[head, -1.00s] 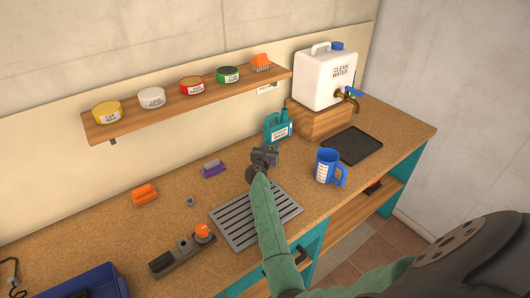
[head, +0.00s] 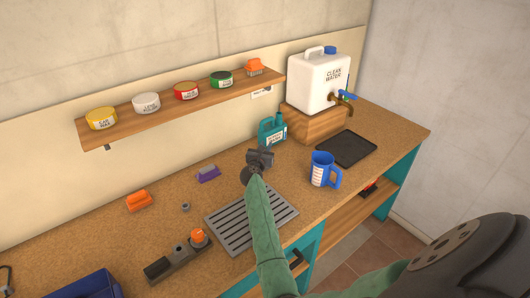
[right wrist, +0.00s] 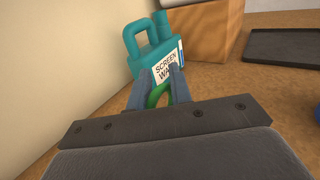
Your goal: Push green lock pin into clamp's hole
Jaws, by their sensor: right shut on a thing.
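My right gripper (head: 259,159) is over the back part of the worktop, just behind the slotted grate and in front of the teal screen wash jug (head: 272,130). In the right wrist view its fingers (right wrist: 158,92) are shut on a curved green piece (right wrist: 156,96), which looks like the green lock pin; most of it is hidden. The jug (right wrist: 155,48) stands right beyond the fingertips. I cannot make out a clamp for certain. A dark block (head: 165,266) with an orange knob (head: 198,236) lies at the front of the worktop. My left gripper is not in view.
The slotted grate (head: 251,218) lies below my right arm. A blue measuring jug (head: 321,168) and black tray (head: 346,148) are to the right. Orange (head: 139,200) and purple (head: 208,173) brushes lie left. A white water tank (head: 318,83) stands on a wooden block.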

